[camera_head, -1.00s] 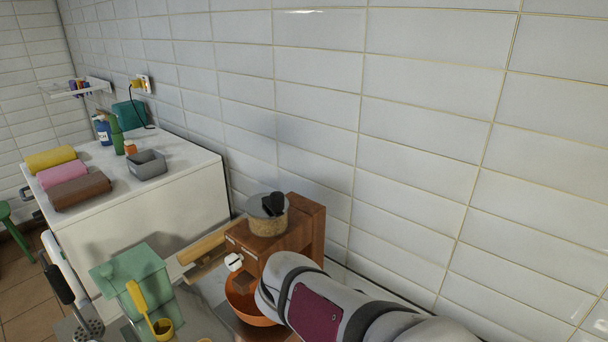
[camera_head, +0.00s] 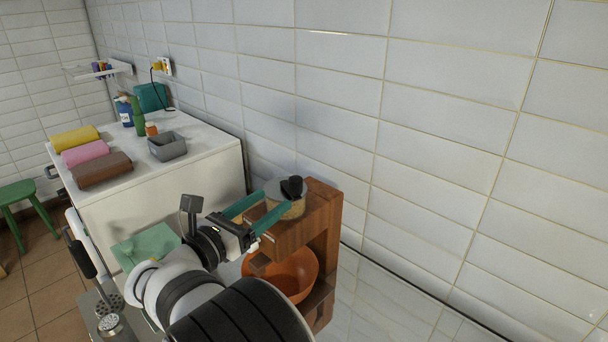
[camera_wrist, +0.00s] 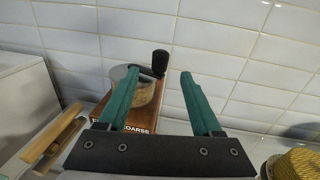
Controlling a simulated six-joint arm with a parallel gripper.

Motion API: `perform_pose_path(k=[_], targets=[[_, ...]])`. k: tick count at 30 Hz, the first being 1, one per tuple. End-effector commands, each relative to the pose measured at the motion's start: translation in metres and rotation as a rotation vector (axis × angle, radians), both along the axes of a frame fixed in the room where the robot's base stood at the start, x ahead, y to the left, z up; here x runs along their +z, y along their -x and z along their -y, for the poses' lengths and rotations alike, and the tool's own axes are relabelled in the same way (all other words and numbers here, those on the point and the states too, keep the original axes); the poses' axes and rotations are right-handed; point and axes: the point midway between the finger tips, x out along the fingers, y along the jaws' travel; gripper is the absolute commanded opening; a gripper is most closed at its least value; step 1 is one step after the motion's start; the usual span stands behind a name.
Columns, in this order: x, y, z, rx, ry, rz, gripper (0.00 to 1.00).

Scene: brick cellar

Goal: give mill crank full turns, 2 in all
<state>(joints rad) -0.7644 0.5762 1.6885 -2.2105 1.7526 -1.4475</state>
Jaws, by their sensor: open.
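The mill (camera_head: 290,233) is a brown wooden body against the tiled wall. It carries a speckled tan hopper (camera_head: 291,210) with a grey top disc. The crank's black knob (camera_head: 292,186) stands upright on that top. In the wrist view the knob (camera_wrist: 160,62) shows in line with the gap between my fingertips, just beyond them. My gripper (camera_head: 275,198) is open and empty, its teal fingers reaching to the mill top.
An orange bowl (camera_head: 296,272) sits in the mill below its head. A green box (camera_head: 150,245) is left of the mill, partly behind my arm. A white cabinet (camera_head: 195,170) with rolled towels and bottles stands further left. Counter right of the mill (camera_head: 385,300) is clear.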

Motion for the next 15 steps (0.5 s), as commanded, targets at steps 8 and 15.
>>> perform_pose_path(k=[8, 15], targets=[[0.0, -0.061, 0.049, -0.005, -0.002, 0.001, 0.66], [-0.001, -0.09, 0.07, -0.002, -0.003, 0.0, 0.66]])
